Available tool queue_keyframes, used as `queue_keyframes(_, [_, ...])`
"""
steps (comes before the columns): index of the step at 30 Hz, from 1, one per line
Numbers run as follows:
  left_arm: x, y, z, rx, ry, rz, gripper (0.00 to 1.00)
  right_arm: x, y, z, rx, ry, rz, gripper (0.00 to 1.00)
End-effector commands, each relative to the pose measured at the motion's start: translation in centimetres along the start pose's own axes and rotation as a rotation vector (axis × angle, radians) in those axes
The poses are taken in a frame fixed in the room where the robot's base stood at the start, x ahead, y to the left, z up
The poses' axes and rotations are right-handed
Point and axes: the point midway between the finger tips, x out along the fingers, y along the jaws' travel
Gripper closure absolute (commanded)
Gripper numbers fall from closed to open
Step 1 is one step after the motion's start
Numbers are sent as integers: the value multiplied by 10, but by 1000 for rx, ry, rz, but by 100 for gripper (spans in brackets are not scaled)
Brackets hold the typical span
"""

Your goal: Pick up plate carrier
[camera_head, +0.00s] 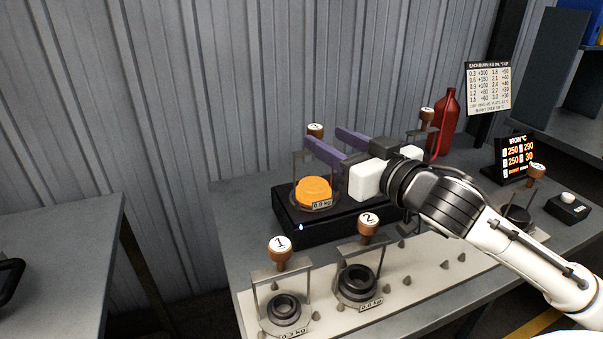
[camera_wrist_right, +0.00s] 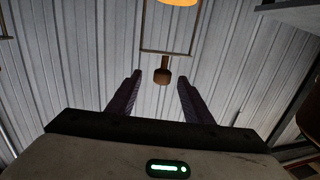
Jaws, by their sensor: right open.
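A plate carrier with a brown knob (camera_head: 315,130), a thin metal frame and an orange plate (camera_head: 314,190) stands on a black heater box (camera_head: 295,229). Its tag appears to read 0.9 kg. My right gripper (camera_head: 323,138) is open, its purple fingers at knob height. In the right wrist view, the knob (camera_wrist_right: 162,77) shows upside down in the gap between the fingertips (camera_wrist_right: 160,78), apart from both. Carriers 1 (camera_head: 279,250) and 2 (camera_head: 367,229) hold dark plates in front. Another carrier's knob (camera_head: 427,114) stands behind my right wrist. My left gripper is not in view.
A pale pegged board (camera_head: 330,322) lies along the workbench's front. A red bottle (camera_head: 446,118), a lit display (camera_head: 514,158) and another carrier knob (camera_head: 537,170) are to the right. A separate grey table (camera_head: 60,235) stands left, across a gap.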

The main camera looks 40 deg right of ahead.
Motion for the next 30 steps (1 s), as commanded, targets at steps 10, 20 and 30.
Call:
queue_keyframes(10, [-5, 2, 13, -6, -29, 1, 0, 39, 0, -1, -1, 0, 2, 54])
queue_keyframes(20, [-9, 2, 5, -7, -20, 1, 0, 68, -3, 2, -1, 2, 2, 54])
queue_keyframes(30, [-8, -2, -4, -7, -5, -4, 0, 93, -5, 6, -2, 0, 1, 54])
